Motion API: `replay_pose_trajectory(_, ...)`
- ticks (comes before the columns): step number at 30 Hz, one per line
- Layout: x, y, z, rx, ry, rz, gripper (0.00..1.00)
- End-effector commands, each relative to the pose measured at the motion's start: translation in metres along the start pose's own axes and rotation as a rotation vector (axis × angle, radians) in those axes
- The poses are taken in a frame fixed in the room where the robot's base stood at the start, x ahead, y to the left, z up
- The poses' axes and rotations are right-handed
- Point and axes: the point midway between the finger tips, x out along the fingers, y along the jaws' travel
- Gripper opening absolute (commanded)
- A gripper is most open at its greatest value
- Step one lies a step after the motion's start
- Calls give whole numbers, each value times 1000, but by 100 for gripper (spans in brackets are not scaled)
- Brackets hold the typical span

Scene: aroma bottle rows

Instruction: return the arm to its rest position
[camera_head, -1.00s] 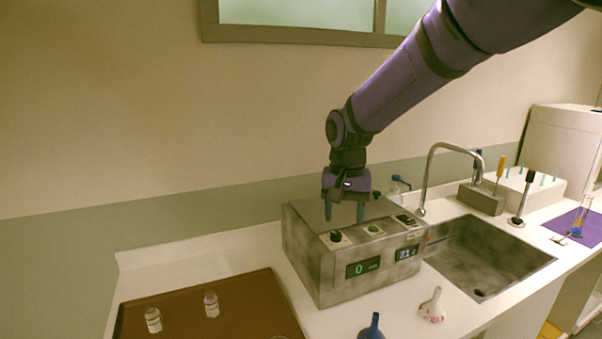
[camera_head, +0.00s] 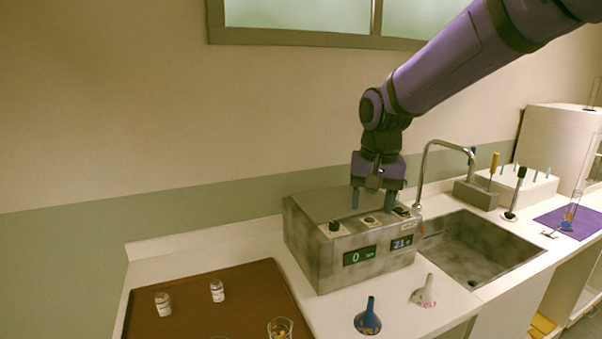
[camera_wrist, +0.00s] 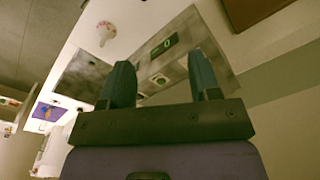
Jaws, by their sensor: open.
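My gripper (camera_head: 372,200) hangs from my purple arm above the back right part of the grey metal machine with digital displays (camera_head: 318,262). Its two blue-grey fingers point down, apart, with nothing between them. In the wrist view my gripper (camera_wrist: 163,85) also shows its fingers spread and empty, with the machine (camera_wrist: 165,50) beyond them. I cannot tell the exact gap between the fingertips and the machine's top.
A brown tray (camera_head: 240,295) with two small bottles and a glass stands at the left. A blue funnel (camera_head: 368,318) and a white funnel (camera_head: 425,292) are in front. The sink (camera_head: 475,245) and its tall faucet (camera_head: 424,165) are right of the machine.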

Motion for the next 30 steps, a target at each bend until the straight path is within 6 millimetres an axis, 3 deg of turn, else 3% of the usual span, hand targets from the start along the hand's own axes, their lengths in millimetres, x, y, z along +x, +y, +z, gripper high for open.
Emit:
replay_pose_trajectory(8,-44,55,34,-25,78,-38,57)
replay_pose_trajectory(15,-77,110,84,-61,172,-56,57)
replay_pose_trajectory(22,-92,152,138,-97,266,-49,57)
replay_pose_trajectory(30,-91,186,195,-135,365,-17,57)
